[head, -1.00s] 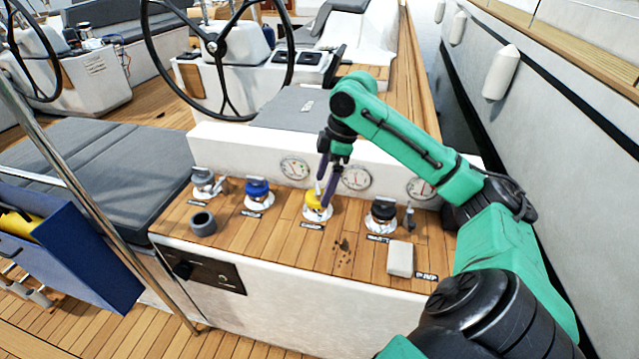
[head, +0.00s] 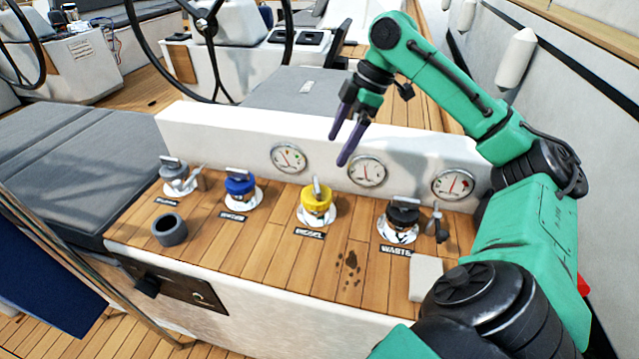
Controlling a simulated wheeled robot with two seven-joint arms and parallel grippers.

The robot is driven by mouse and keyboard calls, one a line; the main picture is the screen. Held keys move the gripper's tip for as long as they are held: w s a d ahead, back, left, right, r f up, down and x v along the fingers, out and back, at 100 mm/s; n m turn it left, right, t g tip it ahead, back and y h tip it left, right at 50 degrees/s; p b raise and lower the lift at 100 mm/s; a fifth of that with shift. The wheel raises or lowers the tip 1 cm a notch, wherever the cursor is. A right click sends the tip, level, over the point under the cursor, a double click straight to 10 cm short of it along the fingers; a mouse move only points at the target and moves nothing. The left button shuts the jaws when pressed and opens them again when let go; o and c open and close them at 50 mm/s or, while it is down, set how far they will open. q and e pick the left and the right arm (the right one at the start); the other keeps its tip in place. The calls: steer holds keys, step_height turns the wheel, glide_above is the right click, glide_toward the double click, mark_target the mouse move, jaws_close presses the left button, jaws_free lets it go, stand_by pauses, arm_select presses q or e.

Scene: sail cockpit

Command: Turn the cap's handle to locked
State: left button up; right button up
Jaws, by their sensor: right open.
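Several deck caps stand in a row on the teak ledge. The yellow cap (head: 317,202), labelled DIESEL, sits on its round metal flange with its silver handle sticking up. The blue cap (head: 240,186) is to its left and the black cap (head: 403,216), labelled WASTE, to its right. A grey cap (head: 173,170) is at the far left. My right gripper (head: 340,151) is open and empty, in the air above and a little right of the yellow cap, apart from it. My left gripper is not in view.
A dark grey ring (head: 169,229) stands on the ledge at the left. A pale block (head: 425,278) lies at the right front, near dark spots (head: 348,263). Round gauges (head: 367,172) line the white wall behind the caps. A steering wheel (head: 212,30) stands farther back.

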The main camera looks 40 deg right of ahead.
mark_target(318, 184)
steer(key=b+x, duration=0.1)
steer(key=x, duration=1)
steer(key=shift+f+b, duration=0.1)
steer(key=shift+b, duration=0.2)
steer(key=c, duration=1.3)
